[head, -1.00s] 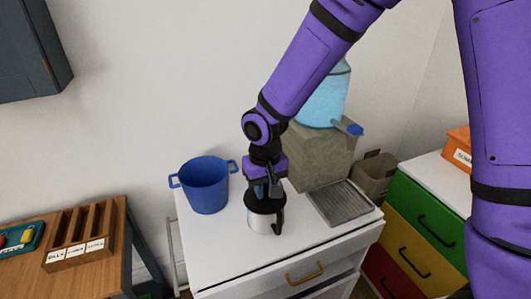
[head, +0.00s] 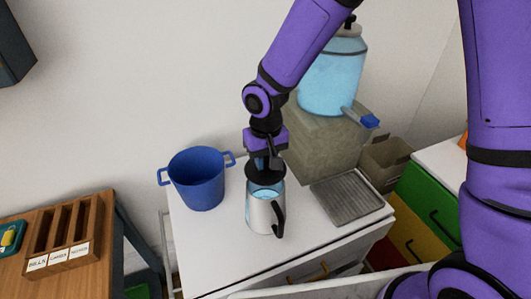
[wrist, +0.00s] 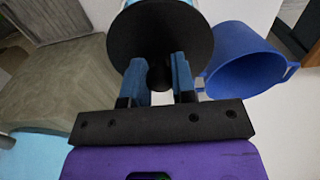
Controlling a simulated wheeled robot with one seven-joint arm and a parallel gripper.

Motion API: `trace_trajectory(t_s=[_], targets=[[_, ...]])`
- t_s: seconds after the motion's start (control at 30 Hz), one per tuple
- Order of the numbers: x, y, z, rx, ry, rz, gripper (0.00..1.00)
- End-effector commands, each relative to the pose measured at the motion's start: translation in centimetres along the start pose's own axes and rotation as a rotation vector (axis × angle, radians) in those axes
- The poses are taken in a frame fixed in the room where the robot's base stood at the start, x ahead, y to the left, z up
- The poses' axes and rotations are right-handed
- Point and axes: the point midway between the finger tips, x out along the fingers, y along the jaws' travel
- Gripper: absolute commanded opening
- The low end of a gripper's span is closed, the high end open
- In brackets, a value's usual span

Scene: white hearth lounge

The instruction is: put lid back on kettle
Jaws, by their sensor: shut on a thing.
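The kettle (head: 262,214) is a silver jug with a black handle on its right side. It stands upright on the white cabinet top, its mouth open with pale blue showing inside. My gripper (head: 265,161) is above it, shut on the knob of the round black lid (head: 266,174). The lid is held over the back part of the kettle's mouth, apparently just clear of the rim. In the wrist view, my gripper's blue fingers (wrist: 160,78) pinch the knob under the lid's wide disc (wrist: 160,40), which hides most of the kettle.
A blue two-handled pot (head: 197,180) stands left of the kettle. A grey drip tray (head: 346,197) lies to the right, below a blue dispenser (head: 333,75) on a stone block (head: 318,148). A wooden slotted box (head: 64,245) sits on the table at left.

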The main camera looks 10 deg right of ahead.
Motion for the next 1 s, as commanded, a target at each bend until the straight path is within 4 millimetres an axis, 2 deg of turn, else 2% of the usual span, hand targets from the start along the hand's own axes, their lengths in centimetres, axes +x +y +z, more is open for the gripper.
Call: trace_trajectory(t_s=[0.5, 1.0], targets=[[4.1, 0.0, 0.1, 0.000, -0.002, 0.000, 0.02], [4.8, 0.0, 0.0, 0.001, 0.000, 0.000, 0.02]])
